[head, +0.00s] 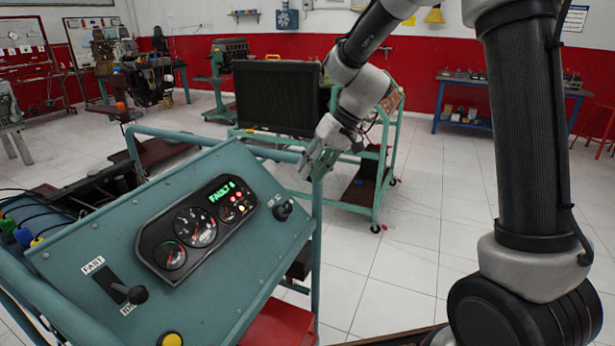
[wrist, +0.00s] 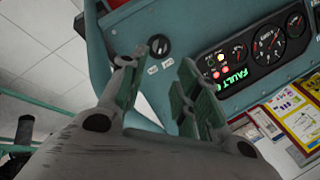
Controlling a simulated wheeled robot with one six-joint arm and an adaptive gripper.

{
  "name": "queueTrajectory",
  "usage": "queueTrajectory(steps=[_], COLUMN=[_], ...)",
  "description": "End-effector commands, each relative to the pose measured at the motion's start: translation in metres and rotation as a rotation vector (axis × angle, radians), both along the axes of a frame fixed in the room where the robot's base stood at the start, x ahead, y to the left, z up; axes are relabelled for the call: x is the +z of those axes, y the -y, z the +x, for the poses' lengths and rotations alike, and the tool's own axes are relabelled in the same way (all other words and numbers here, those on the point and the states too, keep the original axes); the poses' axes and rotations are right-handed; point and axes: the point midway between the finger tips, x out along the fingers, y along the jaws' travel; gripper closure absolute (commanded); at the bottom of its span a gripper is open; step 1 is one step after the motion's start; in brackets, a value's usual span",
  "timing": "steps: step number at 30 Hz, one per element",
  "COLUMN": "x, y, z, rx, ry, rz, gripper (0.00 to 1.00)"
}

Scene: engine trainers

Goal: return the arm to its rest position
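My gripper (head: 318,168) is past the far right corner of the teal control panel (head: 225,160) in the head view, with my arm reaching down to it from the top. In the wrist view my gripper (wrist: 160,88) has its green-padded fingers apart, with nothing between them. The black key switch (head: 283,209) on the panel lies just below my gripper in the head view. In the wrist view the key switch (wrist: 159,45) shows beyond the fingertips, apart from them. The gauge cluster (head: 197,226) has a lit green FAULT display.
A black lever (head: 125,290) with FAST and IDLE labels and a yellow button (head: 172,340) are on the panel. A teal wheeled frame (head: 377,185) with a dark radiator (head: 277,97) stands behind my gripper. Open tiled floor (head: 425,235) lies to the right. A blue bench (head: 487,87) is at the back.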

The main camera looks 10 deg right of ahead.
Motion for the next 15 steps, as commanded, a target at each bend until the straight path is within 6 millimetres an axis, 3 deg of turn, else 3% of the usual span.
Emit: queueTrajectory(steps=[10, 13, 15], x=[-0.001, -0.018, -0.019], y=[0.002, 0.02, 0.04], z=[-0.002, -0.023, -0.048], rx=[-0.04, -0.066, -0.078], ry=[-0.033, -0.115, -0.154], rz=[-0.006, -0.07, -0.131], gripper=[0.68, 0.68, 0.68])
